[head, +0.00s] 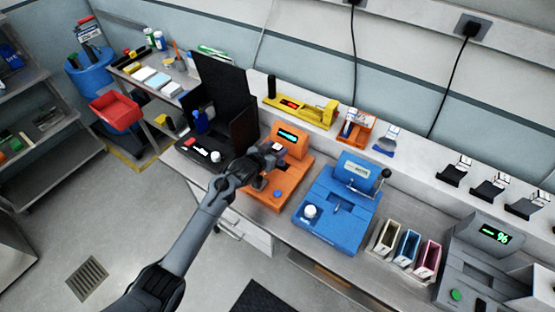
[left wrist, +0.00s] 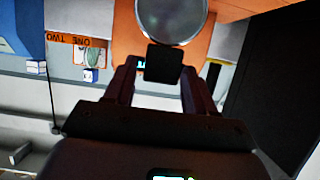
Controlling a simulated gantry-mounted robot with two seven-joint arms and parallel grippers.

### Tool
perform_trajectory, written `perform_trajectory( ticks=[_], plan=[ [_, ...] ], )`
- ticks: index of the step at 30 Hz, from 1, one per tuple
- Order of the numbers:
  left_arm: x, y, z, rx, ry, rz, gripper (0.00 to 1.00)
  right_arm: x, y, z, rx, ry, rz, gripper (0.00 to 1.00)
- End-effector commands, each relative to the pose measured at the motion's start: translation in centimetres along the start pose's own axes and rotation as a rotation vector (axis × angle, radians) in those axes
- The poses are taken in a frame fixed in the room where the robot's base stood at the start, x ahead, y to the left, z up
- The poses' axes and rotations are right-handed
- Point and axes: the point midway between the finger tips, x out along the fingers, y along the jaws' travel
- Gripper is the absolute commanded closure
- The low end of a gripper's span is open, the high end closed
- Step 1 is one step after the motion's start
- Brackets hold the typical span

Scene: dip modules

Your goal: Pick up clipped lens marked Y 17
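A round, clear lens (left wrist: 172,16) with a dark rim shows at the top of the left wrist view. A black clip (left wrist: 164,63) sits at its lower edge. No marking on it is readable, so I cannot tell whether it is Y 17. My left gripper (left wrist: 160,75) has its fingers apart on either side of the clip, with a gap visible at the left finger. In the head view my left gripper (head: 270,155) is over the orange machine (head: 292,175), and the lens is not clear there. My right gripper is not in view.
A blue machine (head: 340,207) stands right of the orange one. A black upright panel (head: 222,85) stands close behind my left arm. Cream, blue and pink slotted holders (head: 407,247) and a grey device reading 96 (head: 492,237) are farther right. Black stands (head: 455,173) line the back ledge.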

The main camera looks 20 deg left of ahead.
Motion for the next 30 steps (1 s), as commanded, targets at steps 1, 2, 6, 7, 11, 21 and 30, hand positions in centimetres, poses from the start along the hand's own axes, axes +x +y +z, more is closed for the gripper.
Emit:
perform_trajectory(
  ticks=[1,2,6,7,11,21,30],
  plan=[
    [0.0,0.0,0.0,0.000,0.000,0.000,0.53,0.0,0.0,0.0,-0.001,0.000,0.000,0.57],
    [0.0,0.0,0.0,0.000,0.000,0.000,0.58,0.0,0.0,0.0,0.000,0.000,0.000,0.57],
    [0.0,0.0,0.0,0.000,-0.001,0.000,0.79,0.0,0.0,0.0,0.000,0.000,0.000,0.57],
    [0.0,0.0,0.0,0.000,-0.001,0.000,0.84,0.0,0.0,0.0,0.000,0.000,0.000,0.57],
    [0.0,0.0,0.0,0.000,-0.001,0.000,1.00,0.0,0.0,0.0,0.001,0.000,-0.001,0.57],
    [-0.2,-0.1,-0.4,0.001,0.000,0.000,1.00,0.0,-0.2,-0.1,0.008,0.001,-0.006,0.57],
    [-1.8,-0.1,-4.5,0.002,0.004,-0.001,1.00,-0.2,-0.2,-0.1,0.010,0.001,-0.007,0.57]
  ],
)
